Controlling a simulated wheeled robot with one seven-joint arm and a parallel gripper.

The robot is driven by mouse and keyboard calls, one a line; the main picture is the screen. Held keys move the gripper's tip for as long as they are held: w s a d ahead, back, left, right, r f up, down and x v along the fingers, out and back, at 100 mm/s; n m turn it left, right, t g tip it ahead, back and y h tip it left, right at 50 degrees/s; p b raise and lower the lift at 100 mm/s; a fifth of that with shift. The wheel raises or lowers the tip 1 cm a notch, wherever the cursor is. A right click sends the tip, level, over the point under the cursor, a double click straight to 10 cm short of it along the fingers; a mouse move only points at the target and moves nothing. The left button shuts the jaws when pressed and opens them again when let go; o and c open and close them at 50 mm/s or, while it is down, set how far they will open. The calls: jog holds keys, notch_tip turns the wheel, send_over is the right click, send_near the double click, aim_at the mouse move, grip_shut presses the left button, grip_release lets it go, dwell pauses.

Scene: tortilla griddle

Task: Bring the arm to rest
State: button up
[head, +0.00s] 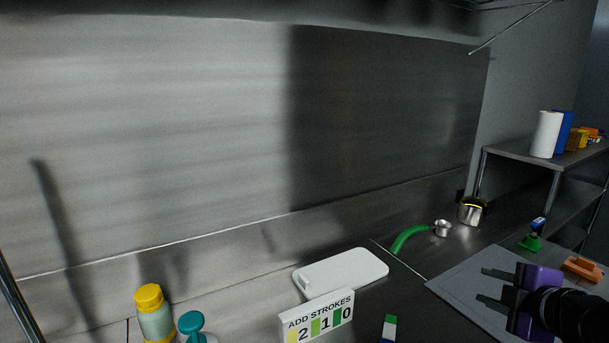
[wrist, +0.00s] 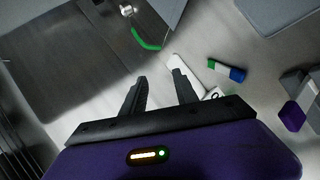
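My gripper (head: 485,284) is at the lower right of the head view, with a purple body and two dark fingers pointing left. It appears above a flat grey plate (head: 447,283). In the wrist view, my gripper (wrist: 158,74) shows its two fingers spread apart with nothing held between them. My dark arm link runs off the lower right of the head view. What lies directly behind the gripper is hidden.
A sign reading "ADD STROKES" (head: 318,316), a white tray-like block (head: 342,272), a green-handled ladle (head: 408,238) and a metal pot (head: 472,212) are left of or beyond my gripper. An orange item (head: 582,268) and green-based tool (head: 530,242) sit close to it. A shelf (head: 530,160) stands right.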

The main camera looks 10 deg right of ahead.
jog(key=s+a+f+m+t, duration=0.1)
jog(key=s+a+f+m, duration=0.3)
jog(key=s, duration=0.9)
jog(key=s+a+f+m, duration=0.4)
jog(key=s+a, duration=0.5)
jog(key=s, duration=0.4)
jog(key=s+a+f+m+t+y, duration=0.1)
jog(key=s+a+f+m, duration=0.4)
jog(key=s, duration=0.8)
jog(key=a+m, duration=0.1)
jog(key=a, duration=0.1)
jog(key=shift+s+a+t, duration=0.25)
jog(key=shift+a+t, duration=0.05)
